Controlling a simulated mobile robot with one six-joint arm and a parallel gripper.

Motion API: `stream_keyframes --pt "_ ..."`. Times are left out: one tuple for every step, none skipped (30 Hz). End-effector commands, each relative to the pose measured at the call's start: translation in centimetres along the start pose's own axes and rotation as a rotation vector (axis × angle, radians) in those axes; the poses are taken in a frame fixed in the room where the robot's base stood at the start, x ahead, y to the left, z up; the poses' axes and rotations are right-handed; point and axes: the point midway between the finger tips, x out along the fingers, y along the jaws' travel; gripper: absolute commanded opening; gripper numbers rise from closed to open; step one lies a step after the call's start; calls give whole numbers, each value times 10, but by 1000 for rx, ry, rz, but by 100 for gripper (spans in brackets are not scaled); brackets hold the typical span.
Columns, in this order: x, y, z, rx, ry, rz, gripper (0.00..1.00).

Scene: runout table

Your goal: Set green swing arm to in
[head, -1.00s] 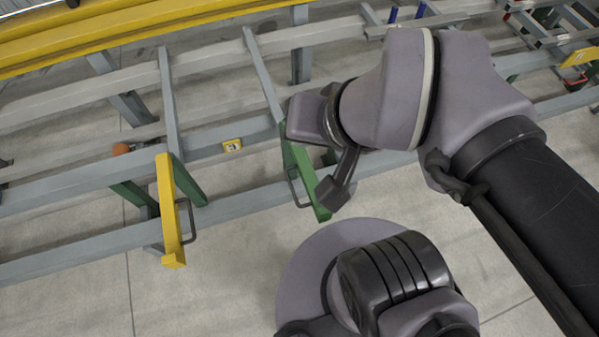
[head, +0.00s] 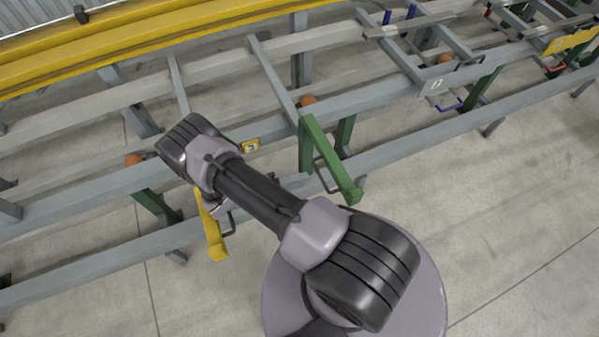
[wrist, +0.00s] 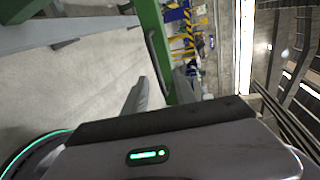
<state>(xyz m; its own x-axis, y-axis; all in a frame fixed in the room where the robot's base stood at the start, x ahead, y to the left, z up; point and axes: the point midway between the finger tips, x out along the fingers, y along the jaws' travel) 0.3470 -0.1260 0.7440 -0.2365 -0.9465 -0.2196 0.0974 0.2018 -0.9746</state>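The green swing arm (head: 332,162) is in the middle of the head view. It juts from the grey table rail towards me, with a dark wire handle (head: 322,178) on its side. A green bar with a dark handle (wrist: 157,55) also shows at the top of the wrist view. My arm reaches up and left from its base, left of the green swing arm and apart from it in the head picture. My gripper's fingers show in neither view. A dark-edged grey body with a green light fills the bottom of the wrist view.
A yellow swing arm (head: 211,232) juts out at left, partly hidden by my arm. The grey table rail (head: 405,147) runs across the view, with orange knobs (head: 308,101) and a small yellow label (head: 250,145). Concrete floor (head: 500,190) is open at right.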

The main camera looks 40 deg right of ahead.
Motion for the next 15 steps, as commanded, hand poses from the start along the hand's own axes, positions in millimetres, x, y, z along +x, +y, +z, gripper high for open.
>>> stream_keyframes --pt "5 5 -2 -34 -12 -12 33" --pt "8 7 -3 -46 -17 -16 33" --pt "13 8 -3 -55 -20 -19 33" --pt "18 8 -4 -57 -18 -20 33" --pt "24 8 -4 -57 -17 -20 33" --pt "34 8 -4 -55 -15 -19 33" --pt "40 8 -4 -55 -16 -19 33" --pt "47 8 -4 -54 -15 -19 33" --pt "55 7 -4 -54 -16 -18 33" --pt "60 7 -4 -55 -15 -18 33" --pt "65 7 -3 -54 -17 -18 33" --pt "71 7 -3 -53 -16 -17 33" --pt "74 7 -3 -52 -17 -17 33" --pt "77 7 -3 -52 -18 -17 33" --pt "79 6 -3 -52 -17 -17 33"
